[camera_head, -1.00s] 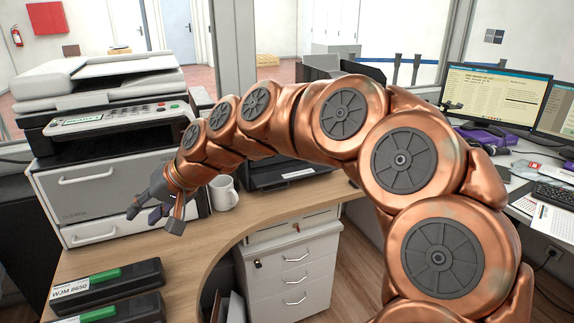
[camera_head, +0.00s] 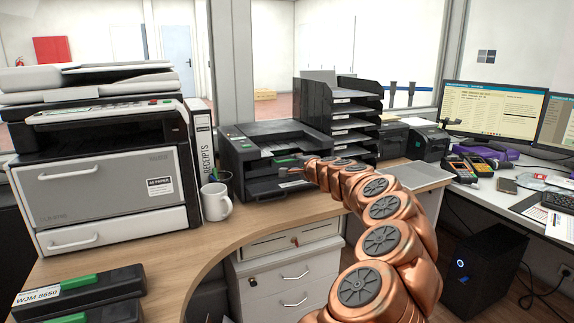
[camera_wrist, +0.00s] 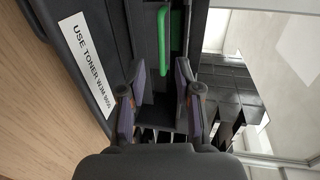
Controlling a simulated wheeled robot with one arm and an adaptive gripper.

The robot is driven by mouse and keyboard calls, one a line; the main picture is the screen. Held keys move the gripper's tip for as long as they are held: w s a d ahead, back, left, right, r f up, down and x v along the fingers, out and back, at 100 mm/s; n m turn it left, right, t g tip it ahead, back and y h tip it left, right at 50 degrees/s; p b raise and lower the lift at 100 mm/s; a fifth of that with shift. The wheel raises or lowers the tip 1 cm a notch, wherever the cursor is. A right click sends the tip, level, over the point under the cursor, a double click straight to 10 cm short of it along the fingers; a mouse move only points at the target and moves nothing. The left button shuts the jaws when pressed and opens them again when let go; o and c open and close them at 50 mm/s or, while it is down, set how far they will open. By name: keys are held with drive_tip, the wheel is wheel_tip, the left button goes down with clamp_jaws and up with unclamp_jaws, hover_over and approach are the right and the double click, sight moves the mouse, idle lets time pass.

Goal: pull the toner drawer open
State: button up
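The black printer (camera_head: 245,150) stands on the wooden counter, partly hidden by my gripper. In the wrist view, a green bar handle (camera_wrist: 163,45) sits on its dark front, beside a white label reading "USE TONER WJM 8650" (camera_wrist: 88,65). I take the handle to be the toner drawer's; whether the drawer is out at all I cannot tell. My gripper (camera_wrist: 158,78) is open, its two fingers apart, with the green handle just beyond and between the tips. No contact shows. In the head view my gripper (camera_head: 288,172) is at the printer's front.
A white mug (camera_head: 216,202) and a receipts binder (camera_head: 203,145) stand left of the printer. A larger copier (camera_head: 95,185) is farther left. Toner cartridges with green strips (camera_head: 75,285) lie at the near left. A black tray stack (camera_head: 345,120) rises to the right.

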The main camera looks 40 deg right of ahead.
drive_tip(key=shift+b+x, duration=0.4)
drive_tip(key=shift+x, duration=3.15)
drive_tip(key=shift+w+a, duration=0.15)
drive_tip(key=shift+c, duration=0.3)
drive_tip(key=c, duration=0.5)
clamp_jaws()
